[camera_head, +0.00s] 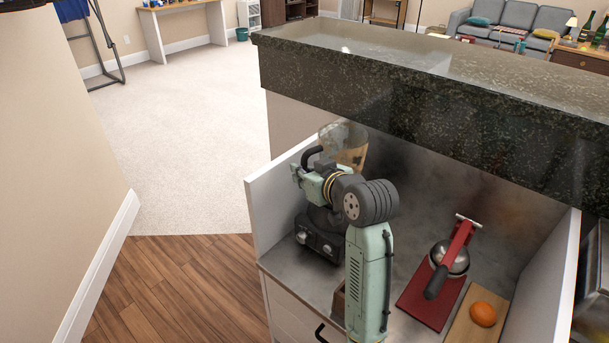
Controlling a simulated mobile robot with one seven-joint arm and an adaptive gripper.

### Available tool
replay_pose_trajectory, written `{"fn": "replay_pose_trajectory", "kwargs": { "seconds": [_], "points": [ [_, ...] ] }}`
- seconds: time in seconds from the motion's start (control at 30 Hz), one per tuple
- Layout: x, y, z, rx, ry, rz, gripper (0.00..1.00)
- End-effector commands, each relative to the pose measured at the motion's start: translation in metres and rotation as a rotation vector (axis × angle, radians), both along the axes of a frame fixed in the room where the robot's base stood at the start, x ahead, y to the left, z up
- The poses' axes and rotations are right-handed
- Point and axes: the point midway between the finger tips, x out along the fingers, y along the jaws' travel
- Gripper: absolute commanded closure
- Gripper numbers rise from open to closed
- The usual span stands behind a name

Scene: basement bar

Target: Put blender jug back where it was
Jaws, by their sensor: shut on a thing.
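The blender jug (345,146) is clear with a brownish tint and stands above the dark blender base (320,240) on the lower counter. My gripper (308,176) is at the jug's left side, beside a black curved part that looks like its handle, and is shut on the jug. My wrist and arm hide the jug's lower part, so I cannot tell whether it touches the base. The fingertips are small and partly hidden.
A raised dark stone bar top (430,85) overhangs behind the lower counter (405,200). A white side panel (275,198) bounds it at left. A red juicer press (445,265) and an orange (483,314) on a wooden board (462,332) stand to the right.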

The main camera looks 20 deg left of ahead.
Motion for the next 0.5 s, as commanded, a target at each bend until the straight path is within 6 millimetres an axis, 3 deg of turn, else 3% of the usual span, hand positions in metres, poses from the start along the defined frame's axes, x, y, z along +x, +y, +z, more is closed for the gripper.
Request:
{"fn": "replay_pose_trajectory", "kwargs": {
  "seconds": [0.5],
  "points": [
    [0.0,-0.0003,-0.0132,0.001,-0.006,-0.001,1.0]
  ]
}}
